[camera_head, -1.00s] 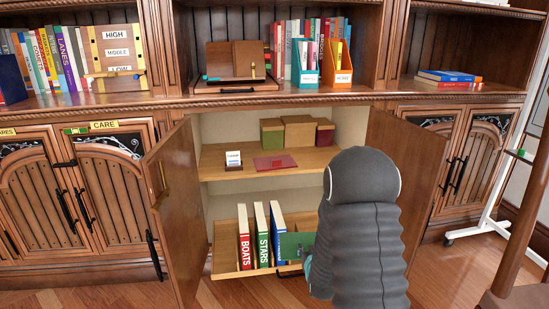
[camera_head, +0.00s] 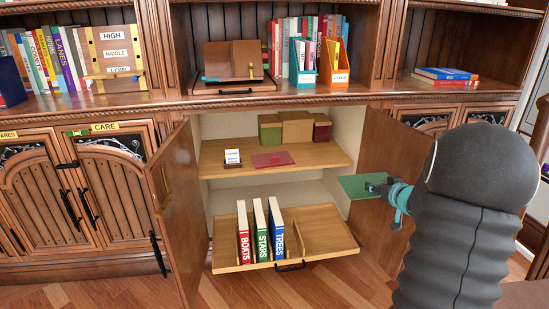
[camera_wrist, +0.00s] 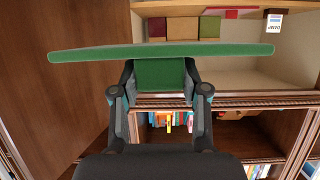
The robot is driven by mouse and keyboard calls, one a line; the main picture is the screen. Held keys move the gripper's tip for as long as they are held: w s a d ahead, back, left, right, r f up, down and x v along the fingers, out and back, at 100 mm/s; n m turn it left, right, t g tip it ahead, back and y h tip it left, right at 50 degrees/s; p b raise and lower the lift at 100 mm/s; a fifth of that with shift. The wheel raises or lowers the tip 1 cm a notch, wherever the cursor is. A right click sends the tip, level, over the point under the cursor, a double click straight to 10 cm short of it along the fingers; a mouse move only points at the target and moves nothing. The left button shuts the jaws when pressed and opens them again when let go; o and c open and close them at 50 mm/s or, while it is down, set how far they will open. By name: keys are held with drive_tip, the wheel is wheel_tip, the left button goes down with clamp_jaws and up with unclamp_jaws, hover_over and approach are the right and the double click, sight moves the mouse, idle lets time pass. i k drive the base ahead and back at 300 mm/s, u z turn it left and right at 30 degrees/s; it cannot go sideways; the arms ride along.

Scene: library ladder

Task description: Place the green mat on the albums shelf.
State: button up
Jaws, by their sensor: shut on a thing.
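The green mat (camera_head: 359,187) is a thin flat sheet, gripped at one edge by my gripper (camera_head: 384,186), in front of the open right cabinet door. The wrist view shows the mat (camera_wrist: 160,52) edge-on across the fingers, with a green part between them. Inside the open cabinet, a pull-out lower shelf (camera_head: 330,237) holds three upright albums: BOATS (camera_head: 243,245), STARS (camera_head: 261,242) and TREES (camera_head: 278,240). A low divider stands right of TREES, with bare board beyond it. The mat is above and right of this shelf, clear of it.
The upper cabinet shelf (camera_head: 325,157) holds a red mat (camera_head: 273,160), a small card stand (camera_head: 233,158) and three boxes at the back. The left door (camera_head: 176,215) and right door (camera_head: 387,215) stand open on either side.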

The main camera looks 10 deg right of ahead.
sight(321, 156)
drive_tip(key=z, duration=0.05)
drive_tip(key=i, duration=1.5)
drive_tip(key=u, duration=0.05)
